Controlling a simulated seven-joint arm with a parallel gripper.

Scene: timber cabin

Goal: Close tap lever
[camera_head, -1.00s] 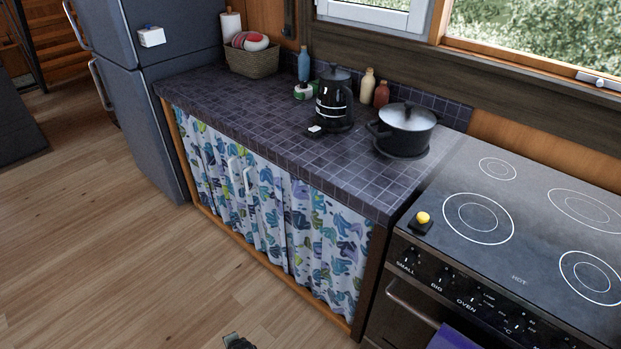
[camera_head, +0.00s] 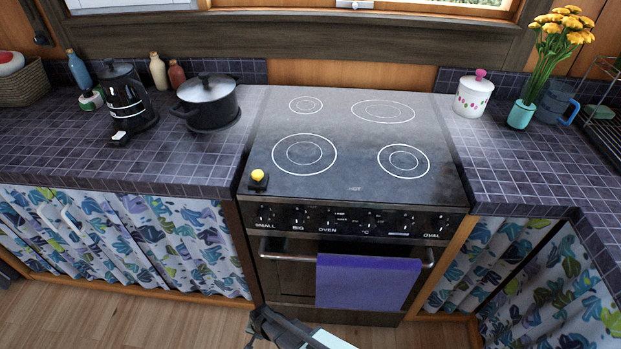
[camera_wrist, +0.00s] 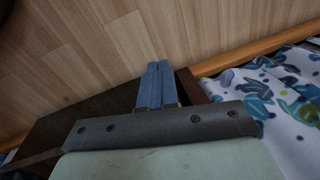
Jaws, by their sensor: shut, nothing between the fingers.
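No tap or tap lever shows in either current view. My gripper (camera_wrist: 158,86) is in the wrist view, its two blue-grey fingers together with nothing between them. Behind the fingers are the wooden floor, a dark panel and the patterned curtain. In the head view, part of my arm shows at the bottom centre, low in front of the oven; the fingertips are not clear there.
The stove (camera_head: 350,150) with its oven stands ahead, a purple towel (camera_head: 367,283) over its handle. A white jar (camera_head: 474,95) and flower vase (camera_head: 521,114) stand on the right counter.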

